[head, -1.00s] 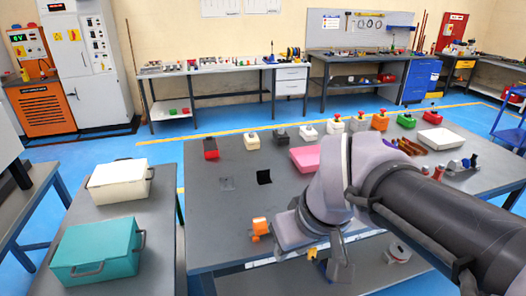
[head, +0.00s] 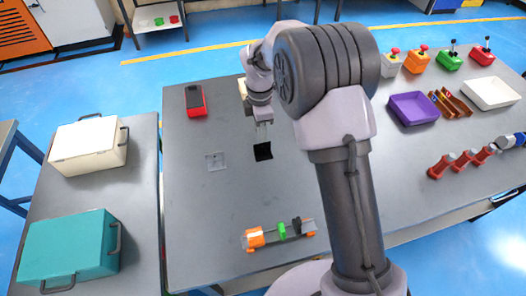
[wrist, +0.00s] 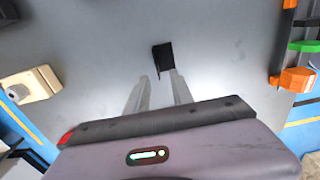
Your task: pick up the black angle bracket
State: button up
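The black angle bracket (head: 263,151) lies on the grey table in the head view, just below my gripper (head: 262,131). In the wrist view the bracket (wrist: 162,57) is a small dark piece just beyond the fingertips, near the line between them. My gripper (wrist: 159,82) is open, with its two fingers apart and nothing between them. The fingers look to be above the bracket; I cannot tell the exact height. A grey flat bracket (head: 216,161) lies on the table to the left of the black one.
A red device (head: 195,101) sits behind on the left. An orange-ended fixture with green and black parts (head: 279,233) is at the front. A purple tray (head: 413,108) and red-orange cylinders (head: 441,167) stand right. The table's left front is clear.

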aim_at(262, 151)
jog(key=f+b, duration=0.1)
jog(key=f, duration=0.1)
jog(key=f+b, duration=0.1)
jog(key=f, duration=0.2)
jog(key=f+b, duration=0.1)
jog(key=f, duration=0.1)
jog(key=shift+w+d+f, duration=0.3)
jog(key=shift+w, duration=0.1)
jog(key=shift+r, duration=0.15)
grip_shut()
dwell(0.7)
